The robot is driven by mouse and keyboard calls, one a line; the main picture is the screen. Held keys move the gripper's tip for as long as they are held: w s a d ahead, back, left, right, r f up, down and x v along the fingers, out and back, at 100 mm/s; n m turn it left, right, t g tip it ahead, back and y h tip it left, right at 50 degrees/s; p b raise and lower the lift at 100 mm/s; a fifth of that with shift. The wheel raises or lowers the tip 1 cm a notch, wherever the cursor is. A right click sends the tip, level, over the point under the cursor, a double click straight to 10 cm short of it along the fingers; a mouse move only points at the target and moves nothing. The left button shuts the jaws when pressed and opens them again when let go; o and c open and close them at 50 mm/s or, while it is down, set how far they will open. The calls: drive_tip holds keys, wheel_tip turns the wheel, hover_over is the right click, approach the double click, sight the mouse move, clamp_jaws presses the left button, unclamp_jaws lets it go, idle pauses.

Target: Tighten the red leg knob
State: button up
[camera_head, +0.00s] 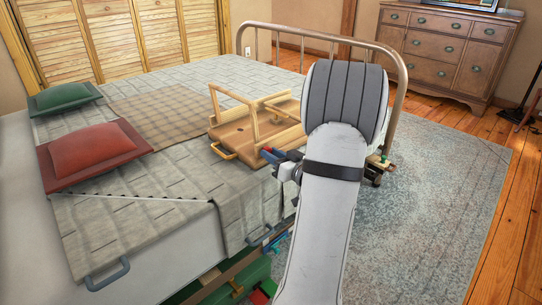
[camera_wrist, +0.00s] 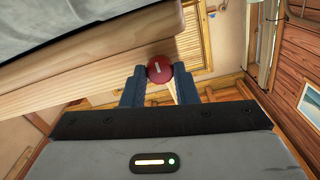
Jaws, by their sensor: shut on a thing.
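A round red knob (camera_wrist: 160,69) with a short pale mark across its face shows in the wrist view. It sits between the two blue-grey fingers of my gripper (camera_wrist: 159,76), which is shut on it. A pale wooden piece (camera_wrist: 90,88) runs close beside the knob on the left. In the head view, a wooden tray-like frame (camera_head: 228,131) with an upright wooden loop lies on the bed. Small red and blue parts show at its near right corner, but I cannot tell which is the knob. My arm hides much of that area.
The bed (camera_head: 180,215) carries a red cushion (camera_head: 92,150), a green cushion (camera_head: 63,96) and a plaid cloth (camera_head: 150,120). A metal bed rail (camera_head: 399,100) curves behind my arm. A dresser (camera_head: 445,55) stands at the back right.

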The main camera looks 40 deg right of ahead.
drive_tip(key=shift+d+r+m+p, duration=0.15)
drive_tip(key=shift+m+p, duration=0.5)
drive_tip(key=shift+p, duration=0.45)
drive_tip(key=shift+d+r+m+p, duration=0.15)
drive_tip(key=shift+m+p, duration=0.5)
drive_tip(key=shift+p, duration=0.4)
drive_tip(key=m+p, duration=0.5)
drive_tip(key=p, duration=0.2)
drive_tip(key=m+p, duration=0.5)
drive_tip(key=shift+f, duration=0.1)
drive_tip(key=m+p, duration=0.1)
drive_tip(key=m, duration=0.1)
drive_tip(key=m+p, duration=0.2)
drive_tip(key=shift+a+f, duration=0.1)
drive_tip(key=shift+f, duration=0.1)
drive_tip(key=shift+p, duration=0.3)
drive_tip(key=o, duration=1)
drive_tip(key=shift+s, duration=0.1)
